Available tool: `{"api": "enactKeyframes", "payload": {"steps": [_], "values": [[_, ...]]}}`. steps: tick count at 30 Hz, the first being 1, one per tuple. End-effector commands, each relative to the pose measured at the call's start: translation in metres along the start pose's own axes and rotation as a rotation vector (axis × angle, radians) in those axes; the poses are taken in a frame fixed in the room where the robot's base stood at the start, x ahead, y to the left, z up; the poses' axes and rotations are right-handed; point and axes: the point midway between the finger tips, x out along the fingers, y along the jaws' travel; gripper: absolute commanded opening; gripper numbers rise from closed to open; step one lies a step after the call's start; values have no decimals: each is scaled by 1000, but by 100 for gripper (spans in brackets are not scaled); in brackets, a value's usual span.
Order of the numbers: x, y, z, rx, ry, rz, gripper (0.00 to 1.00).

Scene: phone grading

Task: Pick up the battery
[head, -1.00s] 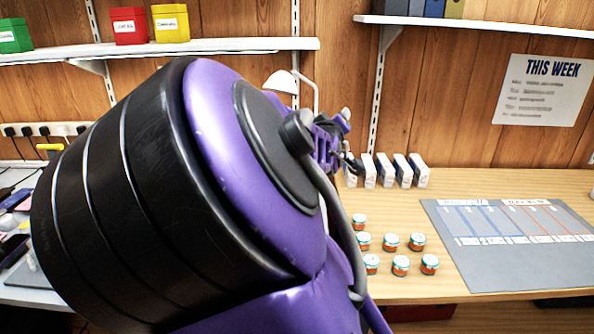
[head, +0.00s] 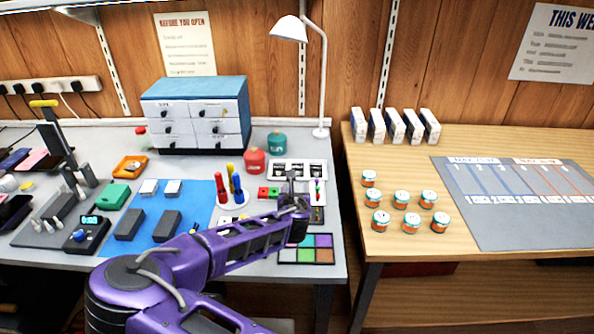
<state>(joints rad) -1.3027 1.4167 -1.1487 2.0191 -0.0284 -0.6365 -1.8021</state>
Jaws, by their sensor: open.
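No item can be made out for certain as the battery. Candidates are two dark slabs, one on the left (head: 130,224) and one on the right (head: 165,224), on the blue mat (head: 196,190). Two small pale blocks, a left one (head: 149,187) and a right one (head: 172,187), lie behind them. My gripper (head: 292,184) is open at the end of my purple arm, over the right end of the grey workbench. It is right of the blue mat, apart from the slabs, and partly hides small parts near a white tray (head: 279,170).
A drawer cabinet (head: 190,85) and a lamp (head: 322,90) stand at the back. Red and blue upright tools (head: 232,180) and a colour-square tray (head: 312,255) flank my arm. Left are a blue-display device (head: 88,232) and a press stand (head: 62,150). A wooden table (head: 400,255) holds jars and boxes.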

Motion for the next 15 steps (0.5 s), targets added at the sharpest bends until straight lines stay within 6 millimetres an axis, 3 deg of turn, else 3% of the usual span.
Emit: {"api": "enactKeyframes", "payload": {"steps": [9, 15], "values": [[68, -1, 0, 6, -2, -1, 55], [92, 0, 0, 7, -1, -1, 55]]}}
